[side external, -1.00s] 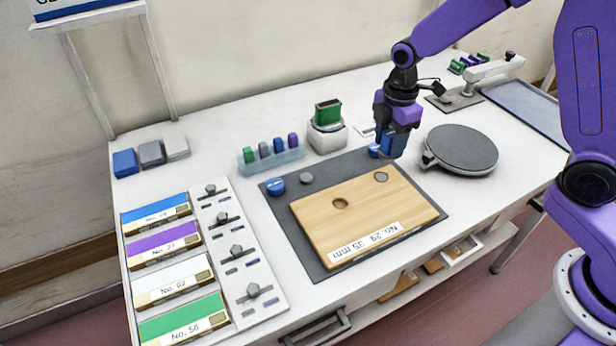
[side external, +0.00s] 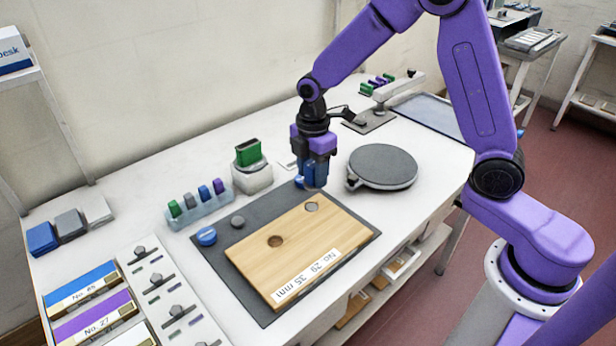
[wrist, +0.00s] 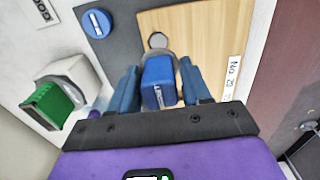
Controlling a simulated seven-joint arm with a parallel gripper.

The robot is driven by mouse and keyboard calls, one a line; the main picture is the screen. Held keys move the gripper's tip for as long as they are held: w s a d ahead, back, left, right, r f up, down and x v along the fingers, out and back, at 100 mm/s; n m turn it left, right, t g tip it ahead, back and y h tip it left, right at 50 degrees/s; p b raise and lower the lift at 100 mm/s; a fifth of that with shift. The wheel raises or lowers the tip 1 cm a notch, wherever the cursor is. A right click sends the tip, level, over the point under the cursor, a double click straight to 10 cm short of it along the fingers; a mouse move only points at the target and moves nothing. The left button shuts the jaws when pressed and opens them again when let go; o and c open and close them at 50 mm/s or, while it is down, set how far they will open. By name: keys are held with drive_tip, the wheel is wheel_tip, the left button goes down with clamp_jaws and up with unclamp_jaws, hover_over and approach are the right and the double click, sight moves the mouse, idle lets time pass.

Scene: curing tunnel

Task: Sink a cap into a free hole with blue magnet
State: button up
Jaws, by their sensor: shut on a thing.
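My gripper (side external: 313,184) is shut on a blue block with a white mark, which looks like the blue magnet (wrist: 158,85). A greyish round shape shows around it in the wrist view; whether this is a cap is unclear. The gripper is above the back edge of the wooden board (side external: 322,238). One hole (side external: 276,241) in the board looks dark and empty. The other round spot (side external: 311,207), nearer my gripper, looks grey; filled or empty is unclear. Blue disc (side external: 207,236) and grey disc (side external: 238,221) lie on the dark mat (side external: 257,309). Another blue disc (side external: 299,182) is behind my gripper.
A rack (side external: 203,208) of several coloured blocks and a white stand (side external: 254,178) with a green block are left of my gripper. A round grey turntable (side external: 382,165) is to the right. Labelled boxes (side external: 80,289) and a panel of knobs (side external: 165,291) lie front left.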

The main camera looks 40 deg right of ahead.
drive_tip(key=w+a, duration=0.5)
drive_tip(key=a, duration=0.3)
drive_tip(key=w+a, duration=0.4)
drive_tip(key=a, duration=0.4)
drive_tip(key=shift+d+f, duration=0.15)
drive_tip(key=shift+f, duration=3.2)
drive_tip(key=shift+f, duration=0.4)
drive_tip(key=shift+r, duration=2.5)
drive_tip(key=shift+s, duration=0.1)
